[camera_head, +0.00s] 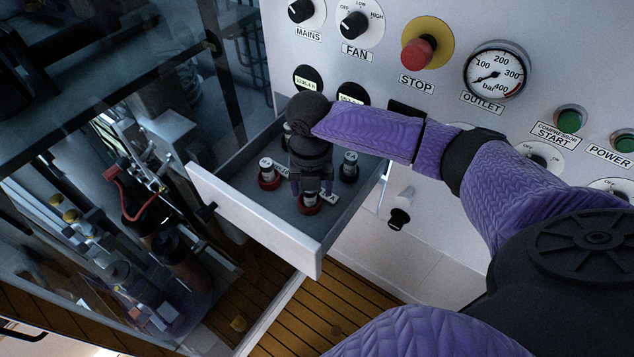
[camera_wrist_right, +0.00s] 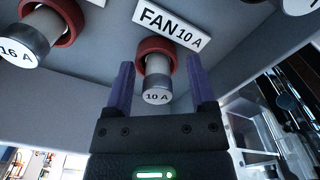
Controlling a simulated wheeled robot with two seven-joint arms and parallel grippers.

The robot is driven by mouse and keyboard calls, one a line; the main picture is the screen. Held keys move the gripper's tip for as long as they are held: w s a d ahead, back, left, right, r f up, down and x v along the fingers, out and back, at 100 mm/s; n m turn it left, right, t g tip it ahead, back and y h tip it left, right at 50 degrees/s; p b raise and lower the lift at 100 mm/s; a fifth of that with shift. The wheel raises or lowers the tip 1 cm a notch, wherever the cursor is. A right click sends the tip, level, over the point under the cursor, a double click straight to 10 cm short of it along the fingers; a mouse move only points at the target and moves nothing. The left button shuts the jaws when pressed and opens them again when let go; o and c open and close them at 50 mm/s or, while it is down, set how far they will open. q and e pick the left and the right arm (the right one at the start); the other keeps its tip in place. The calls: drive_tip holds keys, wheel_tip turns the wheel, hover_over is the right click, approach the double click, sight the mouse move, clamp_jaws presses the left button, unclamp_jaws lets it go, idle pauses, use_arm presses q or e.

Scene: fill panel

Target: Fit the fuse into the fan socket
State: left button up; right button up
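A white-and-grey fuse marked 10 A (camera_wrist_right: 157,88) stands in the red-ringed socket (camera_wrist_right: 158,46) beside the FAN 10 A label (camera_wrist_right: 172,27). In the head view, this red ring (camera_head: 307,206) is near the front corner of the open drawer (camera_head: 250,217). My right gripper (camera_wrist_right: 160,75) is open, one finger on each side of the fuse, with visible gaps. In the head view, the right gripper (camera_head: 311,185) points down over the socket and hides most of the fuse. How deep the fuse sits cannot be told. My left gripper is not in view.
A 16 A fuse (camera_wrist_right: 22,50) stands in another red-ringed socket. A dark-ringed socket with a fuse (camera_head: 349,167) is toward the panel (camera_head: 455,25). The drawer's walls surround the gripper. Knobs, a red stop button (camera_head: 418,52) and a gauge (camera_head: 497,74) sit above.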

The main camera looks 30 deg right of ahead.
drive_tip(key=shift+s+a+r, duration=0.25)
drive_tip(key=shift+s, duration=0.2)
wheel_tip(320, 180, up, 12)
drive_tip(key=shift+w, duration=0.2)
drive_tip(key=shift+a+f, duration=0.1)
